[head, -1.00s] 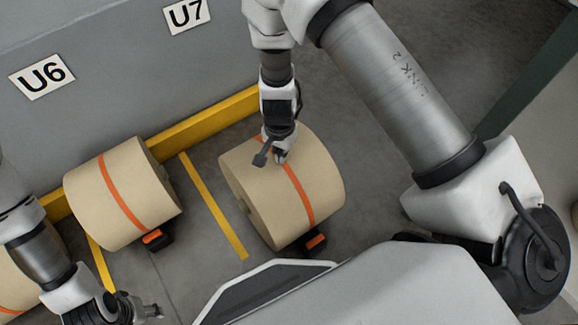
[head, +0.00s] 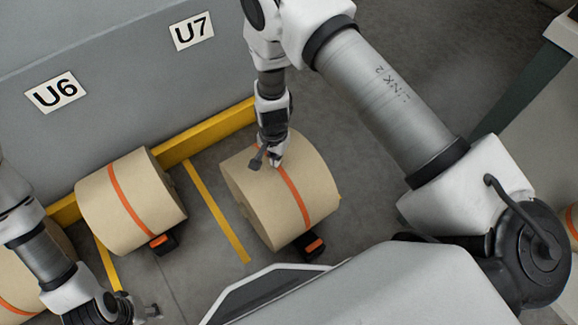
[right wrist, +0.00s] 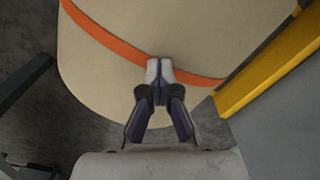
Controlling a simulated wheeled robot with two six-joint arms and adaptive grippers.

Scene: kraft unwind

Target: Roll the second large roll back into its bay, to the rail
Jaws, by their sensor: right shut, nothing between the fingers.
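A large kraft roll with an orange band (head: 283,196) lies on the floor below the U7 sign, right of a yellow floor line. My right gripper (head: 273,160) is shut and empty at the upper side of this roll; its fingertips overlap the roll near the band. In the right wrist view the shut fingers (right wrist: 160,72) lie over the band of the roll (right wrist: 175,30); whether they touch it I cannot tell. The yellow rail (head: 205,132) runs along the wall behind the rolls. My left gripper (head: 150,312) is at the lower left, its fingers small and unclear.
Another banded roll (head: 130,203) lies below the U6 sign (head: 56,92), close to the rail, with an orange-and-black chock (head: 163,242) by it. A similar chock (head: 312,246) lies at the near side of the U7 roll. A third roll shows partly at far left.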

